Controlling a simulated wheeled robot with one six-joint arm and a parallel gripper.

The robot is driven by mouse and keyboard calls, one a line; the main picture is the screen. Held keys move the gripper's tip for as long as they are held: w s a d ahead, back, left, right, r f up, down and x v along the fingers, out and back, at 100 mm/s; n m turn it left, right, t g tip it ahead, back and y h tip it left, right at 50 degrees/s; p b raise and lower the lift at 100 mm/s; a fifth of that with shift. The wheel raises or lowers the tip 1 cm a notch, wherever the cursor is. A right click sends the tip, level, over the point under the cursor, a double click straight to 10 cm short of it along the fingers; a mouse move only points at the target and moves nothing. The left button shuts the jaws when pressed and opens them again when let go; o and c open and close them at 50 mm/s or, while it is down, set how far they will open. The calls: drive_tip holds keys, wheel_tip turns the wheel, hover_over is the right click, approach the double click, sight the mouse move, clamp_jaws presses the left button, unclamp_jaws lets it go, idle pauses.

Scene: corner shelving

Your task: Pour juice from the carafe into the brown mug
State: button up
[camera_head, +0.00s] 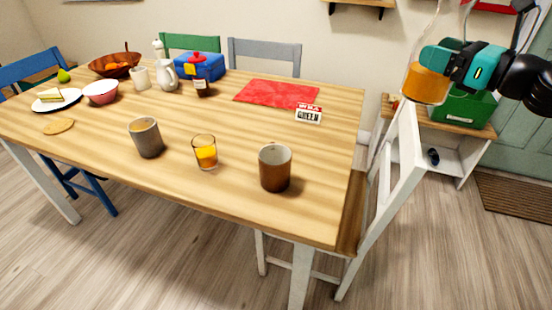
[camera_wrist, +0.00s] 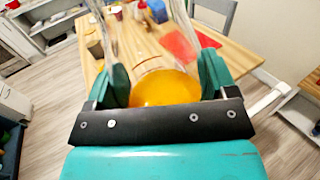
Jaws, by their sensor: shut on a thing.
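The brown mug (camera_head: 275,168) stands upright on the table near its front right edge, with a pale inside. My gripper (camera_head: 432,56) is at the upper right in the head view, above and right of the table. It is shut on the clear glass carafe (camera_head: 426,86), which holds orange juice low in its body. The carafe looks roughly upright and is well apart from the mug. In the wrist view the carafe's juice (camera_wrist: 165,88) shows between the two teal fingers of my gripper (camera_wrist: 164,76). I cannot make out the brown mug there.
A glass of orange juice (camera_head: 205,153) and a grey mug (camera_head: 147,138) stand left of the brown mug. The wooden table (camera_head: 215,118) also bears a red mat (camera_head: 277,93) and a small sign (camera_head: 309,115). A white chair (camera_head: 398,165) stands at its right end.

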drive_tip(key=s+a+f+n+g+y+b, duration=0.1)
drive_tip(key=a+f+n+g+y+b, duration=0.3)
drive_tip(key=a+f+b, duration=1)
drive_tip(key=a+f, duration=0.3)
drive_tip(key=f, duration=0.2)
drive_tip(key=shift+a+f+g, duration=0.25)
drive_tip(key=shift+f+g, duration=0.1)
drive_tip(key=shift+g, duration=0.05)
drive_tip(key=shift+r, duration=0.1)
